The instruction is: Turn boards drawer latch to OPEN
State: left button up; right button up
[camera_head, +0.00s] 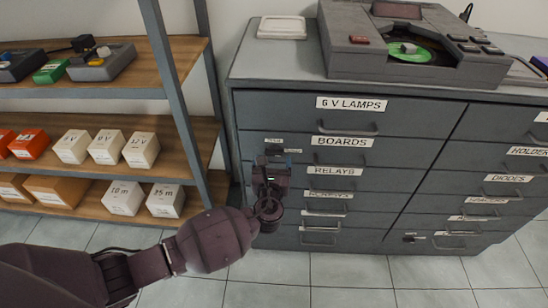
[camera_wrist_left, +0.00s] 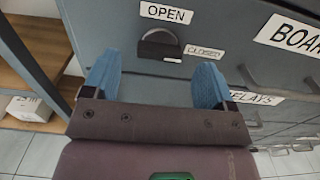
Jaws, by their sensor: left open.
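The boards drawer (camera_head: 400,152) is the second drawer down in the left column of a grey cabinet, with a BOARDS label (camera_head: 341,142). Its latch (camera_wrist_left: 160,45) is a dark lever on a round base at the drawer's left. An OPEN label (camera_wrist_left: 166,13) sits above it and a CLOSED label (camera_wrist_left: 204,52) to its lower right. I cannot tell which label the lever points at. My left gripper (camera_wrist_left: 156,78) is open, its blue fingers apart and empty, just in front of and below the latch. In the head view the left gripper (camera_head: 273,158) largely hides the latch. My right gripper is not in view.
A wooden shelf unit (camera_head: 185,120) with small boxes stands close to the left of the cabinet. Drawer handles (camera_head: 348,130) stick out from the front. The tiled floor (camera_head: 340,270) in front is clear.

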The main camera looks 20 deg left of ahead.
aim_at(273, 153)
pick_arm(q)
jog(key=shift+x, duration=0.9)
jog(key=shift+w+a, duration=0.1)
jog(key=shift+w, duration=0.2)
jog(key=shift+c, duration=0.2)
jog(key=c, duration=0.9)
